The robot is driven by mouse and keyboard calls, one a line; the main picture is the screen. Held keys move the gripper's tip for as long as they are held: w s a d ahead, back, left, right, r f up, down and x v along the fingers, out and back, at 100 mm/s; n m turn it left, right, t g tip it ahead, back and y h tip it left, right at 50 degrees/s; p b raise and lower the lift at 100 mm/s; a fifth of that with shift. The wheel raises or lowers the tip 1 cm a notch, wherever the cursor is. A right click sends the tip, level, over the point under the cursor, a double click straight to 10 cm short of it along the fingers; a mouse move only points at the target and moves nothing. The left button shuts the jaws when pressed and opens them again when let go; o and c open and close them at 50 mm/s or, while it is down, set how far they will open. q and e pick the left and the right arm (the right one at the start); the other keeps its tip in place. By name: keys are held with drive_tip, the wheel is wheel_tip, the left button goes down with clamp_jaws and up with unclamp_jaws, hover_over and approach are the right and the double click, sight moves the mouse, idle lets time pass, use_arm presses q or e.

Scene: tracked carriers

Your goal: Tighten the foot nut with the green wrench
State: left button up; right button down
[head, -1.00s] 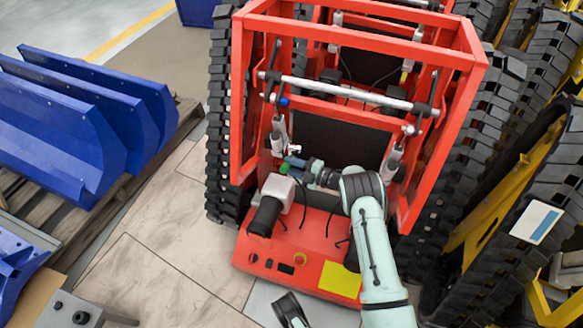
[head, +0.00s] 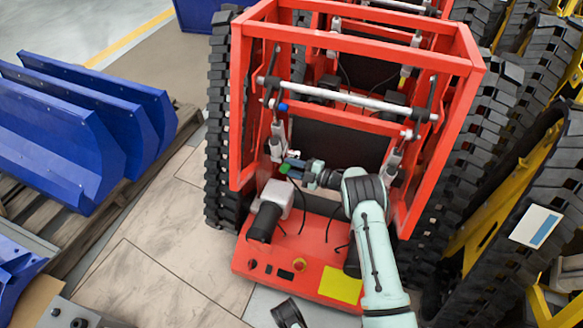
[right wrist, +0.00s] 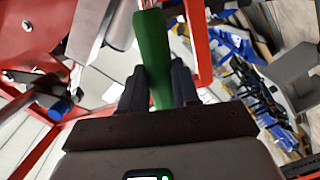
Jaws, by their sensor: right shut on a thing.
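The green wrench (right wrist: 152,60) is between the two dark fingers of my right gripper (right wrist: 157,88) in the right wrist view. The gripper is shut on it, and the wrench points away from me. In the head view a small green part of the wrench (head: 284,169) shows at the tip of my right gripper (head: 289,166). It is inside the red carrier frame, close to the lower end of the left silver cylinder (head: 277,140). I cannot make out the foot nut, or whether the wrench touches it.
The red carrier (head: 240,110) surrounds my right arm with bars and posts, between black tracks (head: 218,150). A grey motor (head: 270,210) and loose black cables are just below the gripper. Blue curved panels (head: 60,140) stand at left. Open floor (head: 150,260) lies between.

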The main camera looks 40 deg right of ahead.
drive_tip(key=shift+w+d+r+m, duration=0.15)
drive_tip(key=shift+d+r+m, duration=0.1)
drive_tip(key=shift+r, duration=0.1)
drive_tip(key=shift+w+d+r+m, duration=0.1)
drive_tip(key=shift+w+r+m, duration=0.05)
drive_tip(key=shift+r+m, duration=0.15)
drive_tip(key=shift+w+d+r+m+b, duration=0.3)
drive_tip(key=shift+d+r+m, duration=0.15)
drive_tip(key=shift+r, duration=0.15)
drive_tip(key=shift+d+r, duration=0.1)
drive_tip(key=shift+w+d+r+m+b, duration=0.35)
drive_tip(key=shift+d+r+m+b, duration=0.05)
drive_tip(key=shift+r+m, duration=0.1)
drive_tip(key=shift+w+d+r+m+b, duration=0.4)
drive_tip(key=shift+d+m+b, duration=0.1)
drive_tip(key=shift+m+b, duration=0.1)
drive_tip(key=shift+s+a+f, duration=0.1)
idle(0.4)
